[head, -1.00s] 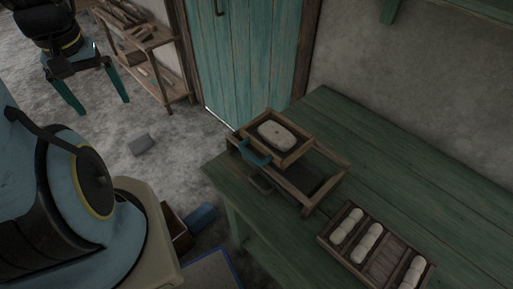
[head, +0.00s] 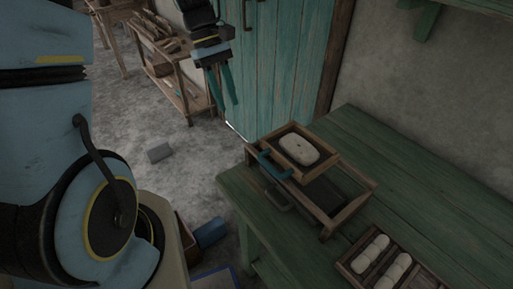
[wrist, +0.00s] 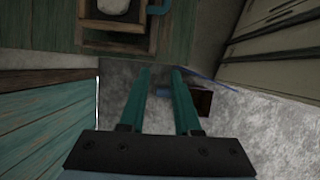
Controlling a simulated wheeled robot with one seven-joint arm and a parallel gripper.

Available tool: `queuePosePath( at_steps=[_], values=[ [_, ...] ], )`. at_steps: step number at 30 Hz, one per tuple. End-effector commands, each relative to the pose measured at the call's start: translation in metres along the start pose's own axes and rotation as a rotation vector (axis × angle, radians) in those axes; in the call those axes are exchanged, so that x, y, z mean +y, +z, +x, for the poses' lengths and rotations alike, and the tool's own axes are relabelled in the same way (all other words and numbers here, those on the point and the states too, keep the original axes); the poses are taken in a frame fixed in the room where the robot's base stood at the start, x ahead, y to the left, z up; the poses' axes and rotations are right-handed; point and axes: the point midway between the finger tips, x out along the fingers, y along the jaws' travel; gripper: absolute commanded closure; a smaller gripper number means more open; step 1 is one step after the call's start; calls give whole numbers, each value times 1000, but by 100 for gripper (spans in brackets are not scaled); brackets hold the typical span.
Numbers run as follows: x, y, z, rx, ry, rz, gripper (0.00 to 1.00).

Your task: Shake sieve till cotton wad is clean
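The sieve (head: 274,153) is a small wooden frame with a blue-teal handle (head: 275,165). It rests across one end of a larger wooden frame box (head: 357,205) on the green table. The pale cotton wad (head: 298,149) lies inside the sieve, with a few tiny dark specks on it. In the wrist view, the wad (wrist: 115,5) and the handle (wrist: 160,6) show at the top edge, partly cut off. My gripper (head: 226,105) is in the air in front of the teal door, left of and apart from the sieve. Its fingers (wrist: 160,72) are apart with nothing between them.
A wooden tray (head: 347,268) with several pale rolls lies at the table's front right. The green table (head: 440,205) is clear to the right and back. A shelf (head: 183,85) stands left of the teal door (head: 290,60). A blue object (head: 211,232) lies on the floor.

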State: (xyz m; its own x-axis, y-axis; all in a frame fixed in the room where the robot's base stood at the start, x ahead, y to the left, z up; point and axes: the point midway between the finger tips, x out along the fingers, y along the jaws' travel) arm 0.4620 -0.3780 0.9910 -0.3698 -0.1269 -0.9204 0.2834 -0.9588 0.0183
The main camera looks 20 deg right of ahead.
Motion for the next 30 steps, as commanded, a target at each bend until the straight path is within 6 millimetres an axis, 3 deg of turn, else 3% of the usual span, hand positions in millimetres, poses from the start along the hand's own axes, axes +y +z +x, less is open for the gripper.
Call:
queuePosePath(
  at_steps=[3, 8, 21, 24, 30],
  values=[
    [14, 8, 10, -40, -10, -24, 83],
    [14, 10, 24, -45, -13, -29, 100],
    [12, 15, 109, -44, -13, -28, 100],
    [13, 33, 109, -41, -12, -25, 100],
    [14, 48, 116, -39, -10, -27, 100]
  ],
)
